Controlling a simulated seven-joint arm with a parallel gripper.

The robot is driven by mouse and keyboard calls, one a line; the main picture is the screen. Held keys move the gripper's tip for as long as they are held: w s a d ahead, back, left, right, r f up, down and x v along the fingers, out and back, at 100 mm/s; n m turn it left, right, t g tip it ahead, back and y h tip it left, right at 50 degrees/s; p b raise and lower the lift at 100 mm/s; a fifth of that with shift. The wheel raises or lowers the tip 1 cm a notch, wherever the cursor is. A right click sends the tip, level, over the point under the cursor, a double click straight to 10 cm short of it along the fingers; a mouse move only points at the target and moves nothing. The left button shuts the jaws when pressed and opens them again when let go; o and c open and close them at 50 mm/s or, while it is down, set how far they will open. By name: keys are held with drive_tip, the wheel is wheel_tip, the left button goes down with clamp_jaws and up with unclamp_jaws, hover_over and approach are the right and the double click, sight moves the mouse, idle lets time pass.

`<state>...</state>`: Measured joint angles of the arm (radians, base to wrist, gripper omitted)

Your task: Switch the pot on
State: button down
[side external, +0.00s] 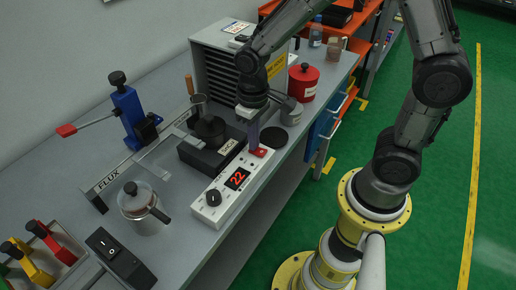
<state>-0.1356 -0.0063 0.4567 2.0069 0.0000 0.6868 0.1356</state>
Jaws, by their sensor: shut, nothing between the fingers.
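The pot is a dark block (197,156) with a small pale label, standing on the bench. In front of it lies a white control box (226,202) with a black knob (213,198), a red display (237,178) reading 22 and a red rocker switch (262,152) at its far end. I cannot tell whether the fingertips touch the switch or which way the rocker is tipped.
A grey louvred unit (220,68) stands behind, with a red canister (303,82) to its right. A blue lever stand (128,112), a FLUX-marked rail (107,181), a lidded metal jar (141,205) and a black switch box (115,254) are to the left. The bench's front strip is clear.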

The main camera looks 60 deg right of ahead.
wheel_tip(320, 180, up, 7)
idle(0.8)
wheel_tip(320, 180, up, 8)
drive_tip(key=r+t, duration=0.1)
drive_tip(key=t, duration=0.2)
hover_over(273, 151)
drive_tip(key=s+d+t, duration=0.1)
drive_tip(key=s+t, duration=0.1)
drive_tip(key=s, duration=0.8)
drive_tip(key=shift+s+d+t, duration=0.15)
drive_tip(key=shift+d+t, duration=0.15)
drive_tip(key=shift+d, duration=0.05)
idle(0.6)
